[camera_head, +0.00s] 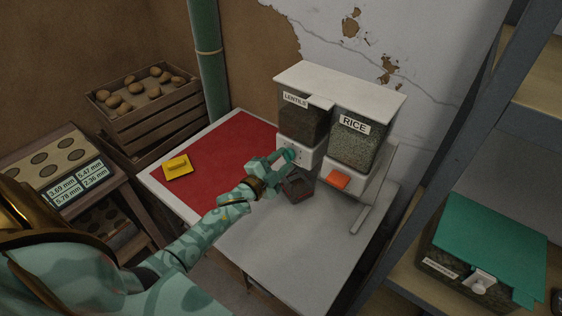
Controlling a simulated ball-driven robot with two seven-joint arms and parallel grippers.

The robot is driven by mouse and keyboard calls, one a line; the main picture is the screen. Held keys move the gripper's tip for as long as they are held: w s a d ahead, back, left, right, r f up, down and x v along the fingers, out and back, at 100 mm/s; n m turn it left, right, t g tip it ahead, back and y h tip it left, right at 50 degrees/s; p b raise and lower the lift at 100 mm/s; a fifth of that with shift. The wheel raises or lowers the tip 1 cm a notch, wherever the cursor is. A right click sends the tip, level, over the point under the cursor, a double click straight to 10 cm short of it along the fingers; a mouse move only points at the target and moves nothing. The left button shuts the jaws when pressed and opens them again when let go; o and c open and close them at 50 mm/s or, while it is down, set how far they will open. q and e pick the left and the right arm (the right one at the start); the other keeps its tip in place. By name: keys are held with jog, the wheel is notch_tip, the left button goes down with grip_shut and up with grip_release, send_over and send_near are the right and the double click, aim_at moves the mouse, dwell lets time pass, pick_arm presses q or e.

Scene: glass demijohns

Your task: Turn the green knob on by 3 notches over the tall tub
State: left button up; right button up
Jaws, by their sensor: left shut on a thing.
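A two-bin dispenser stands at the back of the table, with a LENTILS bin (303,122) on the left and a RICE bin (353,142) on the right. The green knob (291,154) is on the white front below the LENTILS bin. My left gripper (283,159) is shut on this knob and partly hides it. A dark reddish tub (298,190) stands on the table below the LENTILS outlet, partly behind my gripper; its contents are too dark to tell. An orange knob (339,179) is below the RICE bin. My right gripper is not in view.
A yellow box (178,168) lies on the red mat (224,146) at left. A crate of potatoes (150,125) and a panel with readouts (62,172) stand further left. A shelf upright (432,140) and a green-lidded box (490,240) are at right. The table's front is clear.

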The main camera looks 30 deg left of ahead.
pick_arm(q)
jog(key=shift+f, duration=0.1)
jog(key=o, duration=1)
jog(key=s, duration=0.5)
jog(key=s+a, duration=0.1)
jog(key=s, duration=1)
jog(key=shift+s+a, duration=0.15)
jog(key=shift+s, duration=0.05)
jog(key=shift+w, duration=0.1)
